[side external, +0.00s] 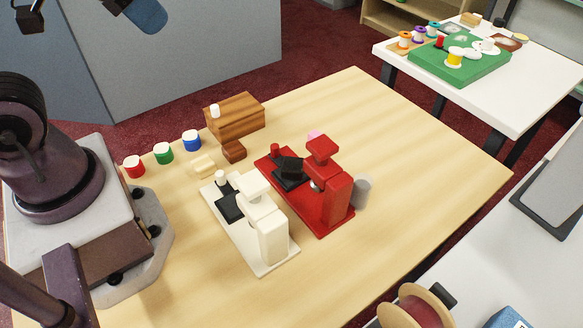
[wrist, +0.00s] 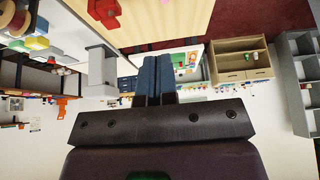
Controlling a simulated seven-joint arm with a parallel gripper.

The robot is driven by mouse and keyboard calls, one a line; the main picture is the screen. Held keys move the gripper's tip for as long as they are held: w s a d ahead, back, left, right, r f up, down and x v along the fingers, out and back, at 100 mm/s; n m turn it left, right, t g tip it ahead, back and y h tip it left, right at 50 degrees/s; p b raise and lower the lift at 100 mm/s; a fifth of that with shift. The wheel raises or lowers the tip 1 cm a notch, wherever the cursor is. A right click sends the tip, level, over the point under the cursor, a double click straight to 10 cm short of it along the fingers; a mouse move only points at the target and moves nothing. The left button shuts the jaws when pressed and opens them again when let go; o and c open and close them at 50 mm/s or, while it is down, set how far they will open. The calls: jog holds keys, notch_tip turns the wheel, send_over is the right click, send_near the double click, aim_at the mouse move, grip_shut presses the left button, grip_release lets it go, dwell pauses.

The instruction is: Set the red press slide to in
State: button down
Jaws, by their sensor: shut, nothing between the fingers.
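The red press (side external: 335,196) stands on the wooden table in the side view, a red upright and head over a long red base. Its black slide (side external: 287,181) shows at the end of the base away from the upright, with a black block on it and a red knob (side external: 275,149) beside it. The slide sits out from under the head. My gripper (wrist: 155,62) shows in the wrist view with its two blue fingers together and empty, well away from the press. I cannot make out its fingertips in the side view.
A white press (side external: 270,232) stands close beside the red one, on its near side. A wooden box (side external: 236,117), a small brown block (side external: 234,151), a cream block (side external: 204,166) and red, green and blue spools (side external: 163,153) lie behind. The table's right part is clear.

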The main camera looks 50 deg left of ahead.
dwell(0.4)
jog(key=c, duration=1.4)
grip_release()
jog(key=shift+a, duration=0.15)
jog(key=o, duration=0.4)
jog(key=w+a+f+g, duration=0.1)
jog(key=f, duration=0.1)
jog(key=w+a+f+n+g, duration=0.1)
jog(key=f, duration=0.1)
jog(key=w+a+f+g, duration=0.1)
jog(key=f, duration=0.1)
jog(key=shift+w+a+g+y, duration=0.15)
jog(key=shift+a+g+y, duration=0.25)
jog(key=m+g+h, duration=0.1)
jog(key=m+h, duration=0.4)
jog(key=m, duration=1.2)
send_near(274, 145)
jog(key=x, duration=1)
grip_shut()
